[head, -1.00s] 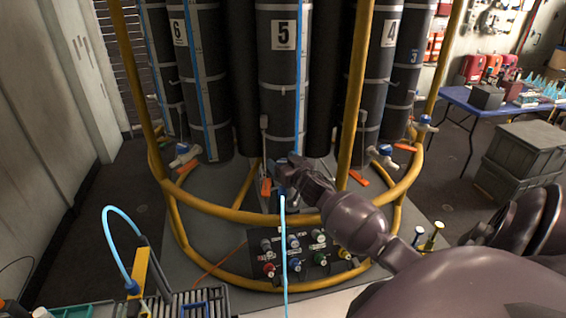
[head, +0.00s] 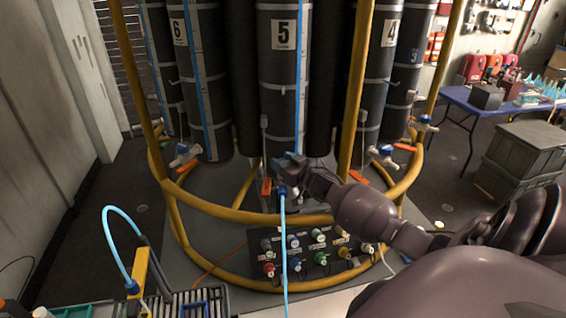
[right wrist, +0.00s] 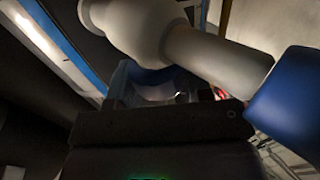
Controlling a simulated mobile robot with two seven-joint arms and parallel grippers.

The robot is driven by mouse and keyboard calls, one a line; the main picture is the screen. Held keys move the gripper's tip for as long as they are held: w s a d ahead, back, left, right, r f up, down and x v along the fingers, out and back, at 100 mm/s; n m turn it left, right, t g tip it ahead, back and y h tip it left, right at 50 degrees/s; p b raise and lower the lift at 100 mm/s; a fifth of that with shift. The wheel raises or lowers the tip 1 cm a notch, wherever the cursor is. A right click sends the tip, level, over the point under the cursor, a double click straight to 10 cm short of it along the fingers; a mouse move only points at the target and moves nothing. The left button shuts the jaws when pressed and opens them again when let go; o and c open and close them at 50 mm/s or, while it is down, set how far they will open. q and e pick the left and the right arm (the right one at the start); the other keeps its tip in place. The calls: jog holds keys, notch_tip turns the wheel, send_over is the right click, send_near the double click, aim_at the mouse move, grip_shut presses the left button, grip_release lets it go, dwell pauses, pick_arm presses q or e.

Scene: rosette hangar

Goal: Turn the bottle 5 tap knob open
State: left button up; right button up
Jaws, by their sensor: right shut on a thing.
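Bottle 5 (head: 280,90) stands upright at the centre of the rack, dark with a white "5" label. Its tap is low at its foot, mostly covered by my right gripper (head: 290,163), which reaches in from the right. In the right wrist view the white tap body (right wrist: 215,62) crosses above the jaws. The blue tap knob (right wrist: 150,82) sits at the jaws, which are shut on it. It is partly hidden, so its exact angle is hard to tell. A blue hose fitting (right wrist: 290,98) shows at the right. My left gripper is out of view.
A yellow tubular frame (head: 250,216) rings the bottles, with an upright (head: 354,100) right of the gripper. A light-blue hose (head: 284,235) hangs from the tap past a valve panel (head: 310,250). Bottle 6's tap (head: 184,153) and bottle 4's tap (head: 384,153) flank it.

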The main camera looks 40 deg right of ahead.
jog(key=n+y, duration=0.2)
jog(key=y, duration=0.1)
jog(key=shift+d, duration=0.1)
jog(key=shift+n+g+y+b, duration=0.65)
jog(key=shift+n+y, duration=0.55)
jog(key=shift+y, duration=0.7)
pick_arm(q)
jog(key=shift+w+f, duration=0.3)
pick_arm(e)
jog(key=shift+n+y, duration=0.3)
jog(key=shift+y, duration=0.1)
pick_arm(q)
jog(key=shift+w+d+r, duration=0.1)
pick_arm(e)
jog(key=shift+g+y, duration=0.3)
jog(key=shift+g, duration=0.05)
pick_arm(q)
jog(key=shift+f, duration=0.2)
pick_arm(e)
jog(key=o, duration=0.9)
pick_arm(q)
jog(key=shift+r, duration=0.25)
pick_arm(e)
jog(key=shift+h, duration=0.4)
